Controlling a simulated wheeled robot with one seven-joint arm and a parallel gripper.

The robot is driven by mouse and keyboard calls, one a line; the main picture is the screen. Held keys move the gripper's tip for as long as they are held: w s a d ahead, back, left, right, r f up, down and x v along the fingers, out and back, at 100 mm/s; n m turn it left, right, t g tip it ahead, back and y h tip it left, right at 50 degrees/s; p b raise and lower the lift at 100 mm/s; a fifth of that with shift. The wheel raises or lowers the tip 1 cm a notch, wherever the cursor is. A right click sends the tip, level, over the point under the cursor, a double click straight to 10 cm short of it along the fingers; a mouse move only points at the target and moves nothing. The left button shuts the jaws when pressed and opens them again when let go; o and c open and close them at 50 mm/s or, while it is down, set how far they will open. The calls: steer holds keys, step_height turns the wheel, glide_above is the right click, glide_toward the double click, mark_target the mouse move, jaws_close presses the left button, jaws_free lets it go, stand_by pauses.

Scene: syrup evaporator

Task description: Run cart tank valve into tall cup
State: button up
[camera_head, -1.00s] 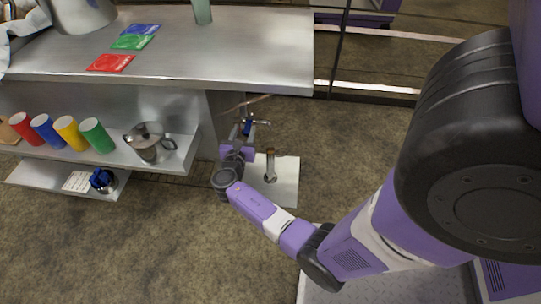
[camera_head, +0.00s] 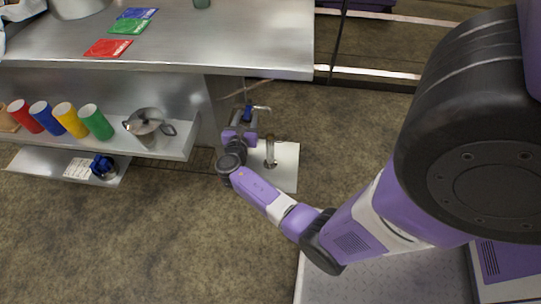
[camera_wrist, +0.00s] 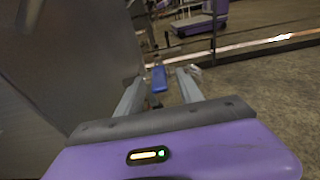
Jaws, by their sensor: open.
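My gripper (camera_head: 245,116) is low beside the right end of the counter, its fingers pointing away from me. In the wrist view my gripper (camera_wrist: 159,77) is open, with a blue lever (camera_wrist: 159,79) between or just beyond the fingertips. I cannot tell whether they touch it. In the head view the blue lever (camera_head: 248,112) shows beside a small metal fitting (camera_head: 262,108), which looks like the valve. The tank behind it is mostly hidden. A grey-green cup (camera_head: 202,3) on the counter is cut by the top edge; I cannot tell if it is the tall cup.
The counter (camera_head: 230,55) has red, green and blue packets. Its shelf (camera_head: 150,148) holds red, blue, yellow and green cups and a metal pot (camera_head: 147,124). A pale plate (camera_head: 286,178) with a short metal upright (camera_head: 270,153) lies right of my wrist. Open floor lies in front.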

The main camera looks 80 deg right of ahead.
steer(key=shift+s+d, duration=0.1)
steer(key=shift+s, duration=0.3)
steer(key=shift+s, duration=0.2)
steer(key=shift+s+d+p, duration=0.3)
steer(key=shift+s+p, duration=0.1)
steer(key=shift+s, duration=0.45)
steer(key=shift+s+d, duration=0.1)
stand_by(0.4)
stand_by(2.4)
